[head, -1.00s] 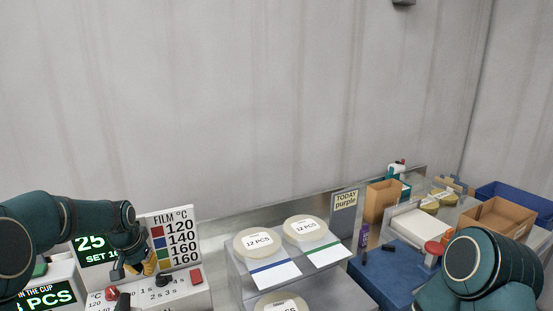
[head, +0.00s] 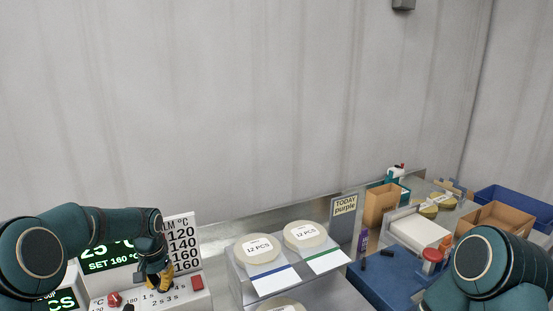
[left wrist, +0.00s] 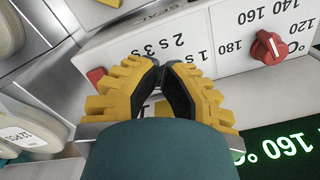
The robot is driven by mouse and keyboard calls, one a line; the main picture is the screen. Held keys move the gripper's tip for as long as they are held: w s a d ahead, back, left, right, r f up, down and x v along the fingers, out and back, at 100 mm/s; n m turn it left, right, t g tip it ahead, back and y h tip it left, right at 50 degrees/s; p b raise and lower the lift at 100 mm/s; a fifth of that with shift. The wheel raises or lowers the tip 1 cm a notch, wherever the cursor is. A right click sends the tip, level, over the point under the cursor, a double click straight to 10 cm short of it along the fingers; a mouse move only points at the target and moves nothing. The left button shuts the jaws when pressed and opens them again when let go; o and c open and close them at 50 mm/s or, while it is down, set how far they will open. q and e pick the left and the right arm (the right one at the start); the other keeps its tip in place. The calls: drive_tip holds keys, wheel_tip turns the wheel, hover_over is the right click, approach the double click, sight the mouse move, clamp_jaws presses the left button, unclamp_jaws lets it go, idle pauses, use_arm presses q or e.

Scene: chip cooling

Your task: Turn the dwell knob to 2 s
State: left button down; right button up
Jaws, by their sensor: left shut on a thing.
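My left gripper (head: 160,285) is at the front panel of the white machine (head: 203,299). In the left wrist view its yellow fingers with black pads (left wrist: 163,68) are closed together over the dwell scale, marked 1 s, 2 s, 3 s (left wrist: 172,48). The black dwell knob is hidden between the fingertips, so its pointer and setting cannot be read. The red temperature knob (head: 114,299) is to the left of the gripper; it also shows in the left wrist view (left wrist: 268,46). My right gripper is out of view.
A red button (head: 197,283) is right of the gripper. A film temperature chart (head: 183,243) and a green display reading SET 160 °C (head: 110,258) stand behind.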

sight(164, 297)
use_arm(q)
drive_tip(key=shift+f+b, duration=0.8)
drive_tip(key=shift+f, duration=1.05)
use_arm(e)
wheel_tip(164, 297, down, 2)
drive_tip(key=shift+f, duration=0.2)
use_arm(q)
drive_tip(key=shift+w+a+r+p, duration=0.2)
drive_tip(key=shift+w+p, duration=0.1)
drive_tip(key=shift+w, duration=0.15)
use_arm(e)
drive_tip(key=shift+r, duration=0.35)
